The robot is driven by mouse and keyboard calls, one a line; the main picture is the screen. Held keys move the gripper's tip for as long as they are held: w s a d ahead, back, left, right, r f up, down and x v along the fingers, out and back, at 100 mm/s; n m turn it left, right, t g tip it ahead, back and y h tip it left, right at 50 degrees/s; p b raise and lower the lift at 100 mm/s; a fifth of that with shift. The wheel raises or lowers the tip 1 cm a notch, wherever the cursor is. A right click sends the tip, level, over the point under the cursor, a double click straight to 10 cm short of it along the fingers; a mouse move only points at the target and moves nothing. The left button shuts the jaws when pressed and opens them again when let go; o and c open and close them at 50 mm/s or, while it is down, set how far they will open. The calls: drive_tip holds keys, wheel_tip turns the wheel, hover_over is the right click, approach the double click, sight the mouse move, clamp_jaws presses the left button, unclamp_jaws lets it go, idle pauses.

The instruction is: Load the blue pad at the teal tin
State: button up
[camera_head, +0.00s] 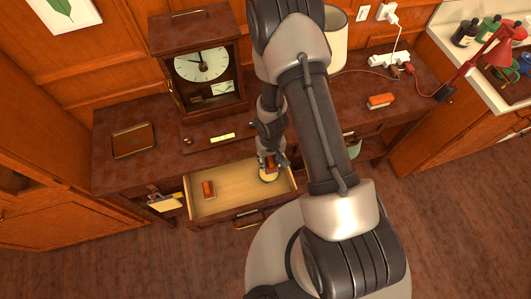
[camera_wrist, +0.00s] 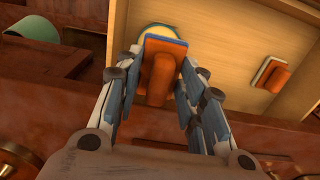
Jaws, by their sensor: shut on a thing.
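My gripper (camera_wrist: 158,88) is shut on the orange-brown grip of the blue pad (camera_wrist: 181,45), whose thin blue edge shows below the wooden back. In the head view, the gripper (camera_head: 271,166) is low over the open drawer's right part. The tin (camera_wrist: 150,31), round with a pale cream inside and a blue-teal rim, lies on the drawer floor beneath the pad. It shows in the head view as a pale yellow disc (camera_head: 267,178) below the fingers. The pad covers part of the tin; I cannot tell whether they touch.
The open drawer (camera_head: 232,184) also holds another orange-brown block (camera_head: 208,189) at its left. On the desk are a clock (camera_head: 200,70), a brown tray (camera_head: 133,140), an orange block (camera_head: 380,101) and a power strip (camera_head: 389,59). A red lamp (camera_head: 495,60) stands right.

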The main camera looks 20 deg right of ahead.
sight(269, 161)
drive_tip(key=shift+w+f+b, duration=0.25)
drive_tip(key=shift+f+b, duration=0.35)
drive_tip(key=shift+f, duration=0.15)
drive_tip(key=shift+w+f+b, duration=0.25)
drive_tip(key=shift+f+b, duration=0.3)
drive_tip(key=shift+f, duration=0.15)
wheel_tip(269, 161, down, 6)
drive_tip(key=b, duration=0.5)
drive_tip(key=shift+r+b, duration=0.1)
drive_tip(key=shift+b, duration=0.3)
drive_tip(key=shift+s+f+b, duration=0.1)
drive_tip(key=shift+f+b, duration=0.4)
idle(0.5)
wheel_tip(269, 161, up, 7)
drive_tip(key=p, duration=0.7)
drive_tip(key=shift+r, duration=0.1)
drive_tip(key=shift+a+r, duration=0.1)
idle(1.0)
